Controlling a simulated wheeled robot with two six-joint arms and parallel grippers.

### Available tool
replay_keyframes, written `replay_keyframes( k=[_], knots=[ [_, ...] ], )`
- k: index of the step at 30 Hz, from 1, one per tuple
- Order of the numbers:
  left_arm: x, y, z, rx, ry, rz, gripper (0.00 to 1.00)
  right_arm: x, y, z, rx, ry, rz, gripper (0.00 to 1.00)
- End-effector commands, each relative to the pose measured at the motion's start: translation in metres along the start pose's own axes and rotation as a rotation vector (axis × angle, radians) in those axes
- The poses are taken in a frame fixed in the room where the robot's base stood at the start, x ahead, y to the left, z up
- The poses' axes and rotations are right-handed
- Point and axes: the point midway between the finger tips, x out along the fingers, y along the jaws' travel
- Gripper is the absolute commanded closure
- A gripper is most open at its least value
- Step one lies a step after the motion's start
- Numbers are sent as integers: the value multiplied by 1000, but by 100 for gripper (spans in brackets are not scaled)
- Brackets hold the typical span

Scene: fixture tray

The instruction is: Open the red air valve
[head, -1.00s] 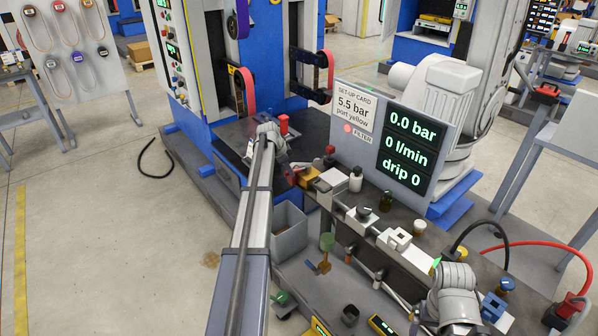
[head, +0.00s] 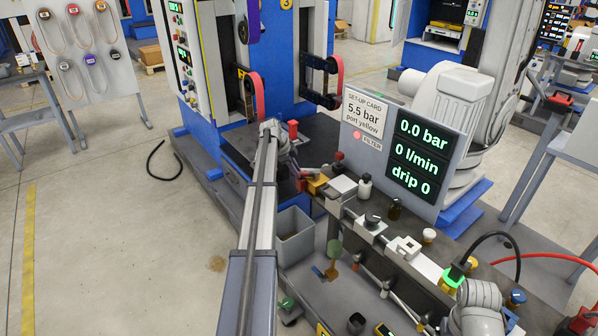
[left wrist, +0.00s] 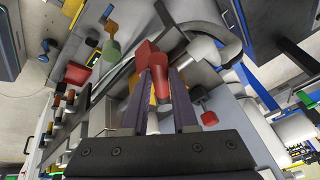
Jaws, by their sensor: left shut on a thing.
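The red air valve's handle (left wrist: 152,58) shows in the left wrist view, between the fingers of my left gripper (left wrist: 167,100). The gripper is shut on this red handle. A yellow body shows just behind the fingers. In the head view my left gripper (head: 290,168) is at the far left end of the bench rail, beside a yellow block (head: 317,185); the handle is partly hidden by it. My right arm comes in at the lower right, near a green-lit fitting (head: 457,273); its fingers are hidden.
A display panel (head: 420,155) reads 0.0 bar, 0 l/min, drip 0, with a set-up card (head: 366,114) reading 5.5 bar, port yellow. Fittings and small bottles stand along the bench. A grey bin (head: 295,238) is right of my left forearm. A red hose (head: 545,257) lies at right.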

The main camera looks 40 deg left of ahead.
Motion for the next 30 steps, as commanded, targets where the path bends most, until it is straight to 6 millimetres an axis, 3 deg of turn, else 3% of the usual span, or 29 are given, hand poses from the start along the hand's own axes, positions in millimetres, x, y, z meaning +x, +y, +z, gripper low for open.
replay_keyframes(
  k=[5, 6, 14, 23, 30],
  knots=[
    [0, 0, 0, -1, -2, -1, 100, 0, 0, 0, 0, 0, 0, 13],
    [0, 0, 0, -1, -2, -1, 72, 0, 0, 0, 0, 0, 0, 13],
    [0, 0, 0, -1, -1, -1, 43, 0, 0, 0, 0, 0, 0, 13],
    [-1, 0, 0, -1, -1, 0, 43, -1, 0, 0, 0, 0, 0, 13],
    [-18, 0, -1, -2, -1, -1, 43, -16, 2, 1, 0, 0, 0, 13]
  ],
)
